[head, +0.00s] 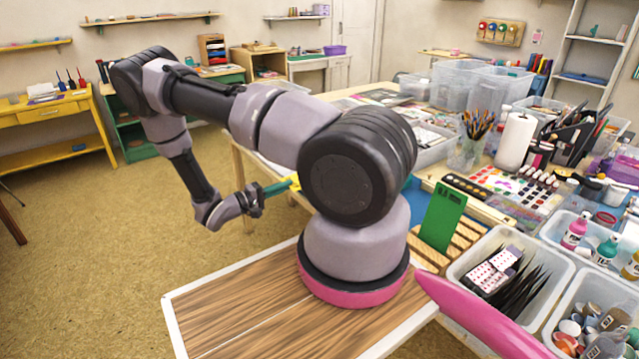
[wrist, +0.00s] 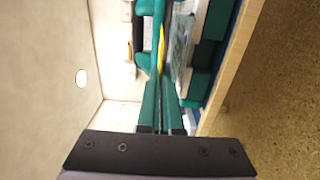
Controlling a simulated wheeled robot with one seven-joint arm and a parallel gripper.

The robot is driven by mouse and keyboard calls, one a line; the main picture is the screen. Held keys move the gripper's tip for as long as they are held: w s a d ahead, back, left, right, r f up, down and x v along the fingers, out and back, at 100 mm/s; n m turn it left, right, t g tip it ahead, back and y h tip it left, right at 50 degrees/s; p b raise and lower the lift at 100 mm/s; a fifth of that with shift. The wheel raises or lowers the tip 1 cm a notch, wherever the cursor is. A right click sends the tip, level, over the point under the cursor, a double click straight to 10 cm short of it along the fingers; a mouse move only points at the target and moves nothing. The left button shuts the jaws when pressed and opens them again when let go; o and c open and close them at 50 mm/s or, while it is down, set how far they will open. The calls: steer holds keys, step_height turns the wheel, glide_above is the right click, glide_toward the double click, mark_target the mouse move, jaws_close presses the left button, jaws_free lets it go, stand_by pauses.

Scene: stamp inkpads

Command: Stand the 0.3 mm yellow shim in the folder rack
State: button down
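My gripper (head: 284,185) is left of my arm's base in the head view, its teal fingers pointing right. Its fingers (wrist: 160,80) are close together in the wrist view. A thin yellow piece, the yellow shim (wrist: 162,48), sticks out beyond the fingertips, seen nearly edge-on. Its yellow (head: 295,181) also shows at the fingertips in the head view, partly hidden behind my arm. The fingers look shut on it. The wooden slatted folder rack (head: 466,236) is right of my arm's base, apart from the gripper. A green plate (head: 442,216) stands tilted in it.
A clear bin (head: 455,268) with black items and a card stands in front of the rack. Paint, brushes (head: 478,125) and bottles crowd the table to the right. A pink bar (head: 480,320) crosses the lower right. Open floor (head: 90,250) lies left.

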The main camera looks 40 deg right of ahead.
steer(key=a+r, duration=0.2)
steer(key=a, duration=0.7)
steer(key=a+r, duration=0.3)
steer(key=a, duration=0.7)
steer(key=shift+s+r, duration=0.35)
